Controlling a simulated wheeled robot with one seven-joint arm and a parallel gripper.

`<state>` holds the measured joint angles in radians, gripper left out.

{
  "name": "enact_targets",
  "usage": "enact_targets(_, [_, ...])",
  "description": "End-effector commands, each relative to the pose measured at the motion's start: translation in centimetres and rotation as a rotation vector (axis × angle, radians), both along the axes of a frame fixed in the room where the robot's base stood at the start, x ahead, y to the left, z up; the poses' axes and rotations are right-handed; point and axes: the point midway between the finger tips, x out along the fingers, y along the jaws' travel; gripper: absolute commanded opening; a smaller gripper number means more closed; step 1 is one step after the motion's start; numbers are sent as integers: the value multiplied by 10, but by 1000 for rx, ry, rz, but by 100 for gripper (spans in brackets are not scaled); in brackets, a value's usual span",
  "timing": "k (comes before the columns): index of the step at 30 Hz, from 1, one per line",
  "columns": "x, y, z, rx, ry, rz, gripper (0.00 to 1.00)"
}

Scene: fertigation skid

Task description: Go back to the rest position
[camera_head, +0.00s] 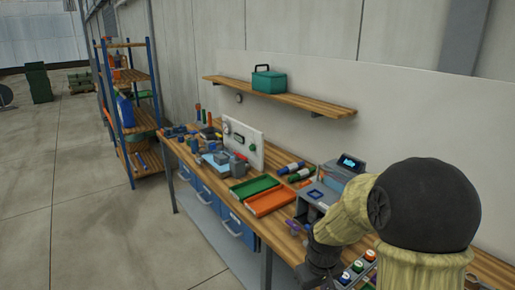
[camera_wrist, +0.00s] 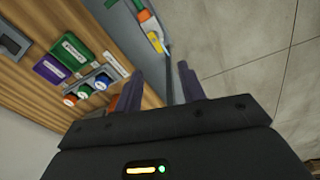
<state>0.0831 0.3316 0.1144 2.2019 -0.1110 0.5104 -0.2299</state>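My gripper (camera_head: 300,230) is over the front edge of the workbench, low in the head view, with the arm reaching in from the right. In the wrist view my gripper (camera_wrist: 161,68) shows two purple fingers standing apart with nothing held between them. The wooden workbench (camera_head: 190,157) runs along the wall; its top also shows in the wrist view (camera_wrist: 25,80). The fingers' distance from the bench edge is hard to judge.
Near the arm are a row of coloured round caps (camera_head: 358,267) and a grey device with a lit display (camera_head: 348,162). Green (camera_head: 253,187) and orange (camera_head: 270,202) trays lie farther along. A shelf (camera_head: 310,104) hangs above. Open floor (camera_head: 80,220) lies left.

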Motion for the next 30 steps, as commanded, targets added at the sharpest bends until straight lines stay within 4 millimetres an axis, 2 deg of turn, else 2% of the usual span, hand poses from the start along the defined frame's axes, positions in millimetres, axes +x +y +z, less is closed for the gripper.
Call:
enact_targets(1, [-16,0,11,3,-21,-43,40])
enact_targets(6, [-66,0,31,34,-83,-203,40])
enact_targets(9, [-89,-1,37,56,-112,-282,40])
enact_targets(12, [-102,-2,39,69,-127,-329,40])
enact_targets(30, [-105,-2,39,72,-130,-341,40])
